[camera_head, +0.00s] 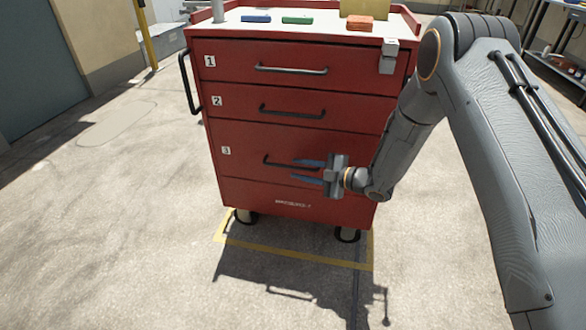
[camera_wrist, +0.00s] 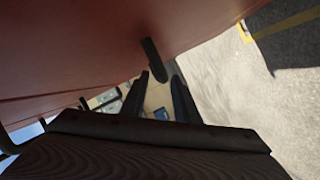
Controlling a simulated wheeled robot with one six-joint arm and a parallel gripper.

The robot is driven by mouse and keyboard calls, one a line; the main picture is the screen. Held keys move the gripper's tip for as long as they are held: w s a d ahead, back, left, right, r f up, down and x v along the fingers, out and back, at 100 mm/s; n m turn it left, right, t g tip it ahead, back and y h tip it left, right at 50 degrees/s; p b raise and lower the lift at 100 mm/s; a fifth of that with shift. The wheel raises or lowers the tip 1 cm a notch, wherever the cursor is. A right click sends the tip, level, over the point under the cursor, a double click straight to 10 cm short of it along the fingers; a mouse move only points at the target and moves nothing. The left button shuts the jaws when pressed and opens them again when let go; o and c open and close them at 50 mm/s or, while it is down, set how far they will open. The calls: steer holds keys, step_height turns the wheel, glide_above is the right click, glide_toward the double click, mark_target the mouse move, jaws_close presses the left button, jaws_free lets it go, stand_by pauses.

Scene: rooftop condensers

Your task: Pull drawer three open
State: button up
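A red tool cabinet has drawer fronts labelled 1, 2 and 3. Drawer three (camera_head: 245,140) is the tall front marked 3, and it looks shut, flush with the fronts around it. Its dark bar handle (camera_head: 274,161) runs across the front, its right part hidden behind my gripper. My gripper (camera_head: 302,171) is at the right part of this handle, one blue finger above the other. In the wrist view the two dark fingers (camera_wrist: 159,85) are apart, with the dark handle (camera_wrist: 152,58) just beyond their tips. I cannot tell whether the handle lies between them.
Handles of drawer one (camera_head: 290,70) and drawer two (camera_head: 291,112) stick out above. A latch (camera_head: 388,57) sits at the upper right corner. Blue, green and orange blocks lie on the cabinet top (camera_head: 230,25). Yellow floor tape (camera_head: 290,254) edges the cabinet. The concrete floor at left is clear.

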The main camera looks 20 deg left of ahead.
steer(key=shift+b+x, duration=0.3)
steer(key=shift+x, duration=1.4)
jaws_close()
